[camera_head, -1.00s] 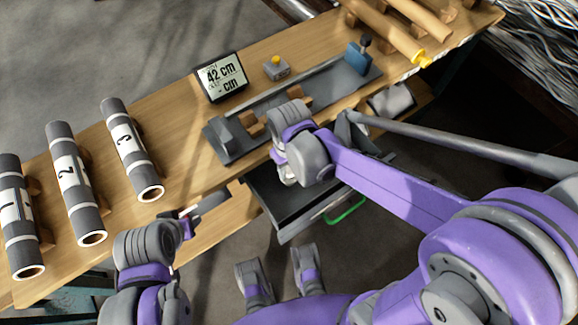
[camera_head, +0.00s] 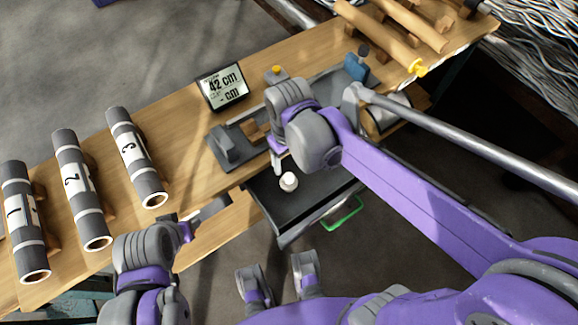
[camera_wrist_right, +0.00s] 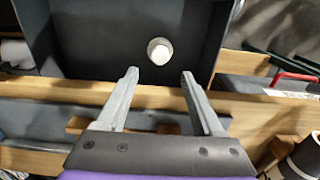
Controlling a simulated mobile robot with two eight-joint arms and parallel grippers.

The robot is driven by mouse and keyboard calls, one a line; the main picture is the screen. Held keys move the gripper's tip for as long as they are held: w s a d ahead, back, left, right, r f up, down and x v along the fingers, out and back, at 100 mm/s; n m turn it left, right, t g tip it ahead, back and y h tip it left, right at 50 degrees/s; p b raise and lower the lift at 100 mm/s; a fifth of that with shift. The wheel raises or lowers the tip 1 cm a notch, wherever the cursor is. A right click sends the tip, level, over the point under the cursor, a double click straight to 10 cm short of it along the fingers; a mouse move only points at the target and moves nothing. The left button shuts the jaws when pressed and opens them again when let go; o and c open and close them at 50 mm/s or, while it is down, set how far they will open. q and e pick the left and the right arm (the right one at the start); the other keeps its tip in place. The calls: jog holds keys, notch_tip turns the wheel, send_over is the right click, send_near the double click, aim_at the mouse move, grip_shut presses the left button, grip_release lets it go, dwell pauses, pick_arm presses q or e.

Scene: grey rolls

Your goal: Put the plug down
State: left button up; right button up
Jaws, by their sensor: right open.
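A small white round plug (camera_head: 289,181) lies in the dark open drawer (camera_head: 317,193) under the workbench. It also shows in the right wrist view (camera_wrist_right: 159,51), on the drawer floor. My right gripper (camera_head: 277,162) is above the drawer, just up and left of the plug in the head view. In the wrist view its two fingers (camera_wrist_right: 160,75) are spread with nothing between them, and the plug appears beyond the tips. My left gripper (camera_head: 205,211) is by the bench's front edge, left of the drawer. Its finger gap is not clear.
On the bench (camera_head: 185,130), several grey numbered rolls lie at left. A display (camera_head: 222,87) reading 42 cm stands behind a grey measuring fixture (camera_head: 226,149). Brown tubes (camera_head: 375,35) lie at far right. A green handle (camera_head: 343,214) is on the drawer front.

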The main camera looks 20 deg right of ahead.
jog(key=s+d+f+m+t, duration=0.1)
jog(key=s+d+m+t, duration=0.3)
jog(key=s+d, duration=0.4)
jog(key=shift+s+d+t, duration=0.2)
jog(key=shift+s+t, duration=0.3)
jog(key=shift+s, duration=0.15)
jog(key=shift+f, duration=0.15)
